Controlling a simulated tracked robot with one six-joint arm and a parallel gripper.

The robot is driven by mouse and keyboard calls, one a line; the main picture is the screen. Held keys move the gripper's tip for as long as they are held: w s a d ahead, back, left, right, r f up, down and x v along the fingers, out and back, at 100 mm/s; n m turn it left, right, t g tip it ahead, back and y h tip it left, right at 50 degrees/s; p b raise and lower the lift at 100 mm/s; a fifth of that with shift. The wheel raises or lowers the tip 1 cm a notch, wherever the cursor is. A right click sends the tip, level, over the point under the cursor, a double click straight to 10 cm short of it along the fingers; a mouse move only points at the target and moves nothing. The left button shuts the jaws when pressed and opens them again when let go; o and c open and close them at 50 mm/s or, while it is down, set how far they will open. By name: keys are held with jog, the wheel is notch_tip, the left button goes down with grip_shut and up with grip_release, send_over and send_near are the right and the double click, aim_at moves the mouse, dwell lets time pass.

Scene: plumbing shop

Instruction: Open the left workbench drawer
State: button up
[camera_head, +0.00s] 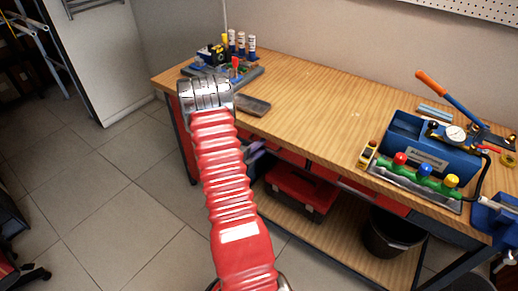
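The wooden workbench (320,100) runs from the back left to the right, with red drawer fronts under its top. The right-hand red front (385,196) shows in part under the edge. The left drawer is mostly hidden behind my red ribbed arm, and I cannot tell whether it is open. My arm reaches up to a silver wrist part at the bench's left front. A dark piece sticks out right of the arm below the bench edge, perhaps part of my gripper (258,150). Its fingertips and any contact with a handle are not clear.
A red toolbox (300,190) and a black bucket (393,232) are under the bench. Tiled floor (110,200) at left is clear.

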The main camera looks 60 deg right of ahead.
jog(key=shift+c, duration=0.4)
grip_shut()
jog(key=shift+f, duration=0.15)
dwell(0.9)
jog(key=shift+s+a, duration=0.1)
